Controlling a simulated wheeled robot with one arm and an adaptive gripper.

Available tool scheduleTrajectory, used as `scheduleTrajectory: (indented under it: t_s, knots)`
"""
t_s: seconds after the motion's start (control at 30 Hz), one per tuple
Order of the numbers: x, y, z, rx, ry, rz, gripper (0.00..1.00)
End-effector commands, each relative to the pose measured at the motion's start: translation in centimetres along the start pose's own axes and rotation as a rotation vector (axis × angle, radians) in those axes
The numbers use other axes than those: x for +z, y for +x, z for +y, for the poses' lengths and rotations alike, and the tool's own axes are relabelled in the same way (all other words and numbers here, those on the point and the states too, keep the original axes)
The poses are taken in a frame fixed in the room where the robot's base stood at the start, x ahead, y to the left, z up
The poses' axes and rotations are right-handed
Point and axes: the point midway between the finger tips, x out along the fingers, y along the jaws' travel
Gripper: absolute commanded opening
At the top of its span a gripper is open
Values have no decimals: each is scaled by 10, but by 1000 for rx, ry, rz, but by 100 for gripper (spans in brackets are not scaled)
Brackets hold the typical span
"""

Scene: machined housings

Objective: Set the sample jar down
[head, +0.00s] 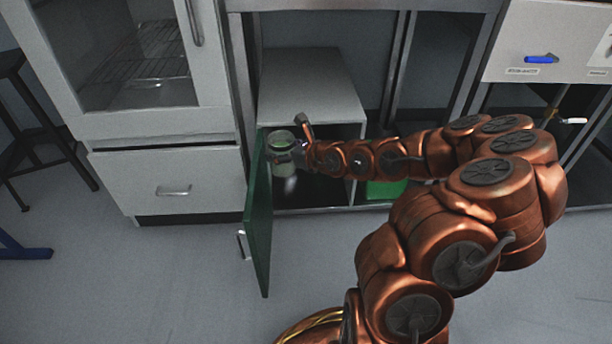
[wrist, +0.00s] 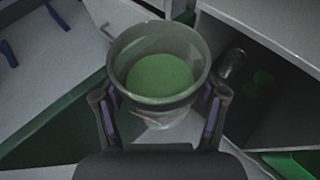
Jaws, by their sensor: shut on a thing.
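The sample jar (head: 283,152) is a clear jar with green contents. My gripper (head: 300,156) is shut on it and holds it upright at the front of the open cabinet, close to the inner side of the green door (head: 258,215). In the wrist view the jar (wrist: 158,75) stands between both fingers of my gripper (wrist: 160,112), and I look down into its open top. The jar's base is mostly hidden, and I cannot tell whether it touches anything.
The grey low cabinet (head: 310,85) has its interior beside the jar. In the wrist view a dark cylindrical object (wrist: 232,66) and green round shapes (wrist: 262,80) show inside. A green object (head: 385,190) lies lower right. A white drawer unit (head: 170,180) stands left.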

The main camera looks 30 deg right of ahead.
Motion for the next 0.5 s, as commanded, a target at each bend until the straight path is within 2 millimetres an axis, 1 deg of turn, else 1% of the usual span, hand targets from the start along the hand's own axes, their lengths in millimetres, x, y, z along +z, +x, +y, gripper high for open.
scheduleTrajectory:
  t_s: [0.03, 0.27, 0.5]
  knots:
    - [-16, 0, -2, 3, 10, 3, 12]
    - [-67, -3, -9, 17, 0, 0, 12]
    - [-124, -5, -16, 36, -7, 4, 12]
